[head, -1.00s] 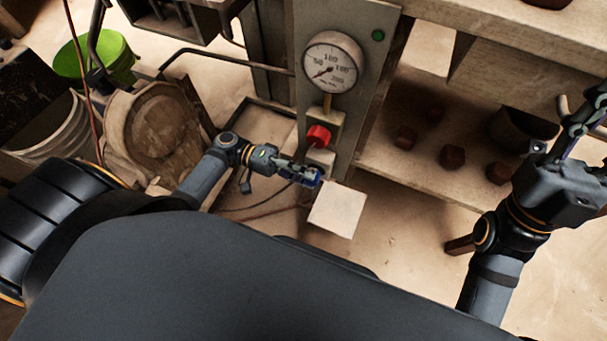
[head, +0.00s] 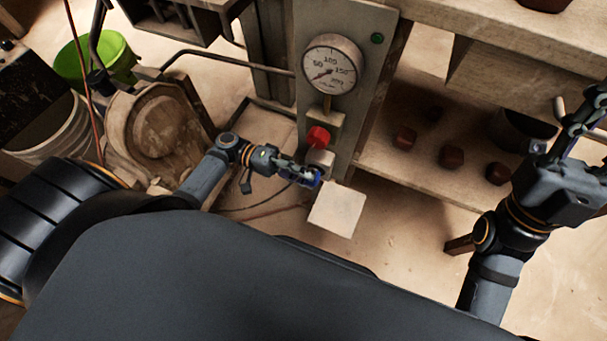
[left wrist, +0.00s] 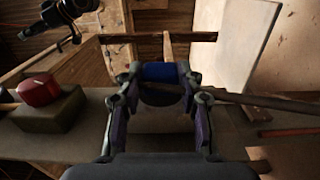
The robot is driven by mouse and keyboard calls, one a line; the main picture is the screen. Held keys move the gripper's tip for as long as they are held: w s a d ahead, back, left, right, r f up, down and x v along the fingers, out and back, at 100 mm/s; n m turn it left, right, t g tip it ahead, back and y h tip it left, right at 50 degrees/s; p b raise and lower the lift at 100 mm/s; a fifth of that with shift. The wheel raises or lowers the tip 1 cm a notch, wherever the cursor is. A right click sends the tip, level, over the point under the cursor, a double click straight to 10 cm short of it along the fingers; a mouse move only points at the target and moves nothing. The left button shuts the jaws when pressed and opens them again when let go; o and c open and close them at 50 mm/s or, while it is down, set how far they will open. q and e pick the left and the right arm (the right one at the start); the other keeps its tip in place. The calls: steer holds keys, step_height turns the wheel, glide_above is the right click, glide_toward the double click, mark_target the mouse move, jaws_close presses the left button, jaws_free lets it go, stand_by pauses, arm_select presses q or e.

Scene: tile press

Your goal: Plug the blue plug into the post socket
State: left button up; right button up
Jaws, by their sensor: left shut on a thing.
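My left gripper (head: 304,176) is shut on the blue plug (head: 316,178), just in front of the lower part of the grey post (head: 345,120). In the left wrist view the blue plug (left wrist: 160,72) sits between the fingertips. A pale block (head: 321,160) on the post below the red knob (head: 318,136) looks like the socket; the gripper partly covers it. The plug looks close to it, but I cannot tell whether they touch. My right gripper (head: 580,118) is at the right edge, away from the post; its fingertips are partly cut off.
A pressure gauge (head: 332,64) and a green light (head: 377,38) are on the post. A pale square plate (head: 337,210) lies below the gripper. A dark cable (head: 255,206) runs on the left. A wooden shelf (head: 425,175) with several dark red pieces stands right.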

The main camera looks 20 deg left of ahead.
arm_select(q)
steer(key=shift+w, duration=0.4)
stand_by(0.3)
steer(key=o, duration=1.2)
steer(key=shift+o, duration=0.2)
steer(key=shift+a, duration=0.1)
steer(key=a, duration=1.1)
steer(key=shift+w+a, duration=0.15)
steer(key=shift+a, duration=0.25)
